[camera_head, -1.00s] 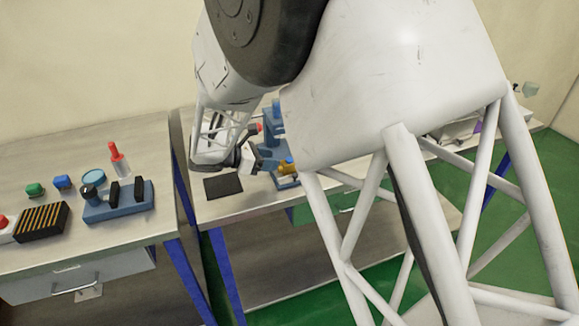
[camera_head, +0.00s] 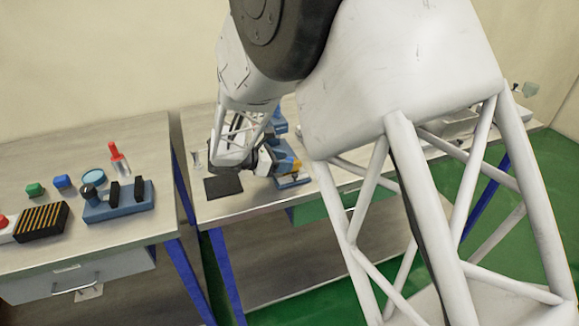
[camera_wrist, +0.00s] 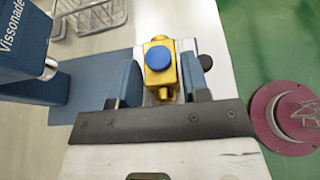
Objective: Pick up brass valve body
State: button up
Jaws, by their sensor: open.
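The brass valve body (camera_wrist: 160,81) is yellow with a round blue cap on top. In the wrist view it stands between the two blue fingers of my gripper (camera_wrist: 159,84).
A blue press-like machine (camera_wrist: 30,50) stands to the left in the wrist view, near a wire basket (camera_wrist: 92,14). A black mat (camera_head: 223,186) lies on the bench. A blue fixture (camera_head: 118,205) and several small parts are on the left bench.

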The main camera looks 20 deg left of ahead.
aim_at(290, 159)
jog(key=shift+x, duration=1.2)
grip_shut()
jog(key=shift+r, duration=0.1)
jog(key=shift+r, duration=1.4)
jog(key=shift+s+d+r, duration=0.1)
jog(key=shift+s+r, duration=0.1)
jog(key=shift+r, duration=0.1)
jog(key=s+d+r, duration=0.1)
jog(key=s+d, duration=0.8)
jog(key=s, duration=0.3)
jog(key=shift+d+r, duration=0.25)
